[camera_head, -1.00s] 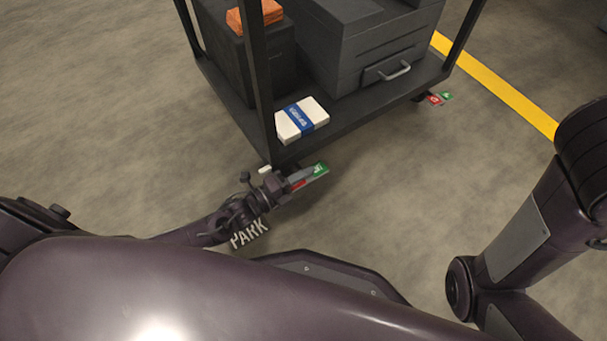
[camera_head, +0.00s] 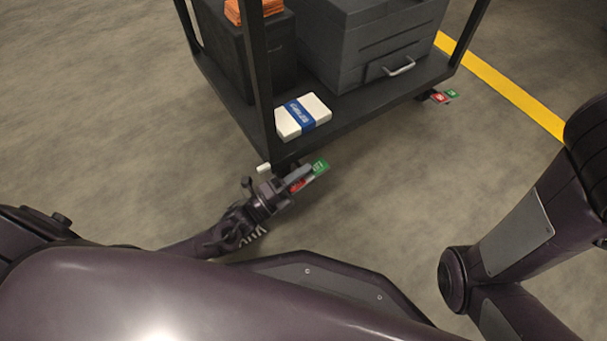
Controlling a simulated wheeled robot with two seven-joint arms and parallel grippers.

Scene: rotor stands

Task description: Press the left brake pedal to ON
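The left brake pedal (camera_head: 319,168), with a green end and a red part, is low at the near corner of a dark cart (camera_head: 375,108). My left gripper (camera_head: 300,177) reaches in from the left and is over the red part, beside the green end. Its fingers look close together, but I cannot tell whether they touch the pedal. Another pedal with red and green parts (camera_head: 445,96) is at the cart's right corner. My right arm is at the right edge; its gripper is out of view.
The cart's lower shelf holds a white pack with a blue band (camera_head: 302,115), a grey toolbox (camera_head: 375,45) and a dark box (camera_head: 235,55) with orange cloths (camera_head: 255,10). A yellow floor line (camera_head: 510,90) runs at right. Floor in front is clear.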

